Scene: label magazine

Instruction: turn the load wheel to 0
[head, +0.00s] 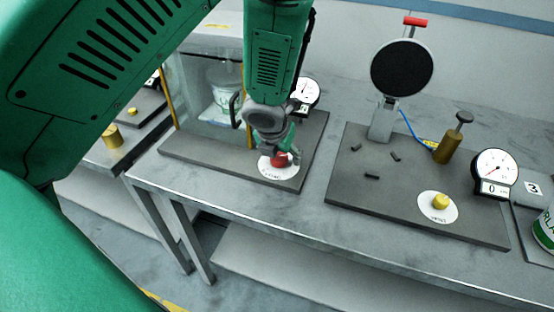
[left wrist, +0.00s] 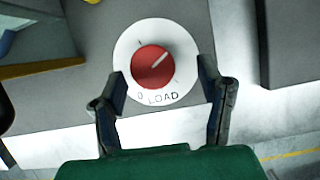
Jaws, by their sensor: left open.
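The load wheel is a red knob (left wrist: 152,68) on a white round dial (left wrist: 127,47) marked "LOAD" and "0". Its white pointer line points to the upper right, away from the 0 at the lower left. In the head view the red wheel (head: 279,160) sits on the left grey base plate, partly covered by my gripper. My left gripper (head: 284,150) is just above it. In the left wrist view its two fingers (left wrist: 163,84) are open, one on each side of the dial's lower part, with nothing between them gripped. My right gripper is not in view.
A round gauge (head: 306,93) stands behind my left arm, partly hidden. The right base plate (head: 400,215) carries a yellow knob (head: 441,201), a brass plunger (head: 448,145), a black disc on a stand (head: 402,68) and a gauge (head: 494,167). A clear-walled cabinet with a white bucket (head: 226,97) stands behind.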

